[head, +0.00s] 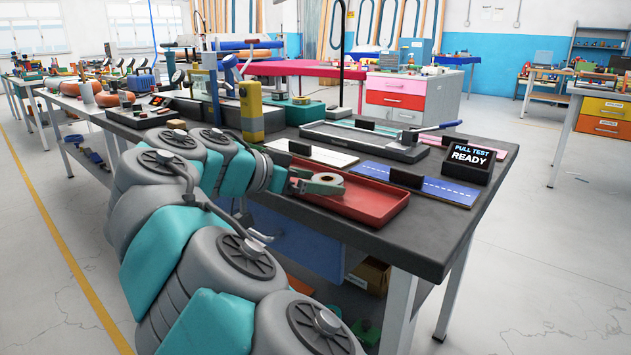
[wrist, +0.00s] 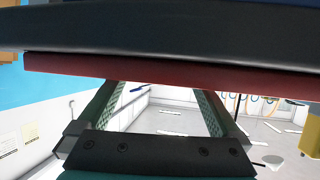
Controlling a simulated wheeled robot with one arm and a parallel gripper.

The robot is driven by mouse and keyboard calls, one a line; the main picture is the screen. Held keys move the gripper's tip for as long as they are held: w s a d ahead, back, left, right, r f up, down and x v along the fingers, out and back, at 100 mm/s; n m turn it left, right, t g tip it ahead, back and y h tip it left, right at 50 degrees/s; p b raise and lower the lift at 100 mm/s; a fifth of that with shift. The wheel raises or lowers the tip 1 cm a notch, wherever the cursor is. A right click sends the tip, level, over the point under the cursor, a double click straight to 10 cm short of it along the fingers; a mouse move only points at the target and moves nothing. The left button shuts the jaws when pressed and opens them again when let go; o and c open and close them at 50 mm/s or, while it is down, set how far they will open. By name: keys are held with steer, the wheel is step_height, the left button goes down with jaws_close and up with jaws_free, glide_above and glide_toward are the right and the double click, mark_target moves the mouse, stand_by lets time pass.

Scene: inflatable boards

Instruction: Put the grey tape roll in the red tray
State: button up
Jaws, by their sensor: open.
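The red tray (head: 362,205) lies on the dark bench top near its front edge. A small round roll with a pale rim, apparently the grey tape roll (head: 329,178), shows over the tray's left part. My gripper (head: 318,186) is right beside it, at the tray's left part. I cannot tell whether the roll rests on the tray floor or touches a finger. In the wrist view my gripper's two green-padded fingers (wrist: 155,105) are spread apart, with no roll visible between them. A red band, likely the tray (wrist: 170,73), crosses above them.
A blue board (head: 420,184) and a white board (head: 312,153) lie behind the tray. A black "PULL TEST READY" display (head: 468,158) stands at the right end of the bench. A yellow post-like device (head: 251,110) stands left of the tray.

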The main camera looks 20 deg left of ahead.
steer(key=p+v, duration=0.2)
steer(key=v, duration=1)
steer(key=shift+p, duration=0.35)
